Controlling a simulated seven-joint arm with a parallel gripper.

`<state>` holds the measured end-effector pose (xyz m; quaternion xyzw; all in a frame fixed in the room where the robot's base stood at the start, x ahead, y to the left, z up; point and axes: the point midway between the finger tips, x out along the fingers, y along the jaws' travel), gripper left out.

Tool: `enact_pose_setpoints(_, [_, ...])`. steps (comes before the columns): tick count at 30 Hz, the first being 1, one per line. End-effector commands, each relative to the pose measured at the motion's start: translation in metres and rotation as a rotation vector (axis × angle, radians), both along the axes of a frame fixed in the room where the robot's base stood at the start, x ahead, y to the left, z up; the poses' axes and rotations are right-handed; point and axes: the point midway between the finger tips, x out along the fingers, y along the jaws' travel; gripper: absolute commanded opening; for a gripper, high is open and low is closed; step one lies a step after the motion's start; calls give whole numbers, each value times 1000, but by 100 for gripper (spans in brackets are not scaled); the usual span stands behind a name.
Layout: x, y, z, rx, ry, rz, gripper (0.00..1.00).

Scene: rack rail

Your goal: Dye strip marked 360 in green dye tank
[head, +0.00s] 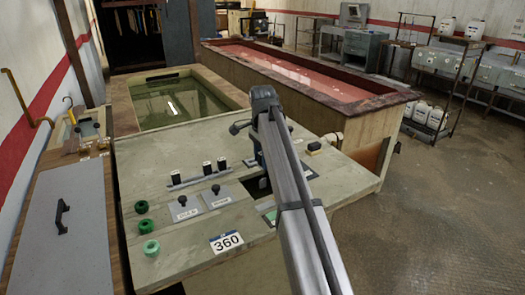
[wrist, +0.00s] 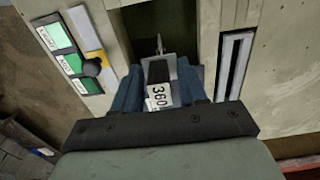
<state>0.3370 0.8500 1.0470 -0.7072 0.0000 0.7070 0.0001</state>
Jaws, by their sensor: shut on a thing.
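My gripper (wrist: 165,78) has blue fingers shut on the strip marked 360 (wrist: 158,97), which shows a white tag and a dark top in the wrist view. A grey metal piece with a thin prong shows just beyond it, over a dark opening (wrist: 178,24) in the console. I cannot tell how far the strip sits above or inside this opening. In the head view my arm covers most of the gripper and hides the strip. The green dye tank (head: 172,100) lies behind the console, with greenish liquid. A 360 sign (head: 227,241) is on the console's front edge.
Several dark holders with white tops stand on a console rail (head: 197,178). Green knobs (head: 141,207) sit at its left edge. A green and yellow panel with a black knob (wrist: 92,67) lies left of the opening. A red dye tank (head: 300,70) stands behind.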

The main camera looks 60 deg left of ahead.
Motion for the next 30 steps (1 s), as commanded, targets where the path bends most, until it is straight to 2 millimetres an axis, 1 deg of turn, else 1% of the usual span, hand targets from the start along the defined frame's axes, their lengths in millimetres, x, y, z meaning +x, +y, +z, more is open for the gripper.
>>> enact_pose_setpoints(1, [0, -1, -6, -1, 0, 0, 20])
enact_pose_setpoints(30, [-1, -1, -98, -1, 0, 0, 20])
